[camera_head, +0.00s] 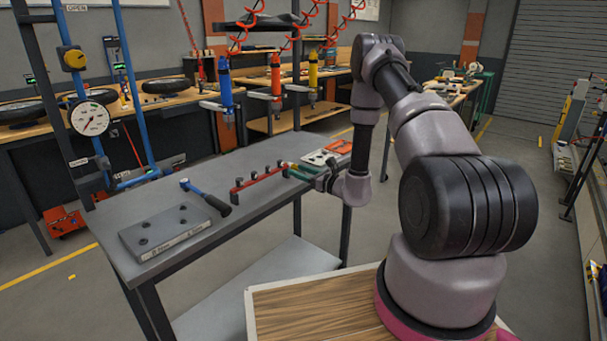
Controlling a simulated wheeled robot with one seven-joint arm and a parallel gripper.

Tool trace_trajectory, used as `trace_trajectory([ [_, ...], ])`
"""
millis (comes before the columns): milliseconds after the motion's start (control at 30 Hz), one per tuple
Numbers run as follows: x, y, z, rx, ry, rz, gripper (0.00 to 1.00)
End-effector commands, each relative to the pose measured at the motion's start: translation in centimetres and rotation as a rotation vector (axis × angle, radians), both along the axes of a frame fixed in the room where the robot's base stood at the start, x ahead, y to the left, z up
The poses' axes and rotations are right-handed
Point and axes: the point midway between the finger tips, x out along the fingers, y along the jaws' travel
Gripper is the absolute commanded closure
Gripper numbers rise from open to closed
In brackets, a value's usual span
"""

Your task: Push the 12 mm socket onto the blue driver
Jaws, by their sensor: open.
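The blue driver (226,88) hangs upright on a red coiled hose at the left of a row of three drivers, above the far side of the grey bench. Several small dark sockets stand along a red rail (257,180) on the bench. Their sizes are too small to read, so I cannot tell which is the 12 mm socket. My gripper (322,181) is open, low over the right part of the bench, to the right of the red rail. Its fingers are small and partly hidden by my wrist, and I see nothing held in it.
The orange driver (276,78) and yellow driver (312,72) hang right of the blue one. A grey block (165,232) with holes and a blue-and-black tool (206,197) lie on the bench's left. Green and red items crowd its right end. A dial gauge (90,118) stands left.

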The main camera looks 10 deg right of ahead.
Motion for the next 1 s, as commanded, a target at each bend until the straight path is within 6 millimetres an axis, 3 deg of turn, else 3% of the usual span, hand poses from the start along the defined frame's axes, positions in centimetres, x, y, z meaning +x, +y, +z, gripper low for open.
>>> trace_trajectory([
  [500, 4.9, 3.6, 0.0, 0.000, -0.001, 0.002, 0.47],
  [1000, 6.3, 4.7, 0.0, 0.000, 0.002, 0.002, 0.47],
])
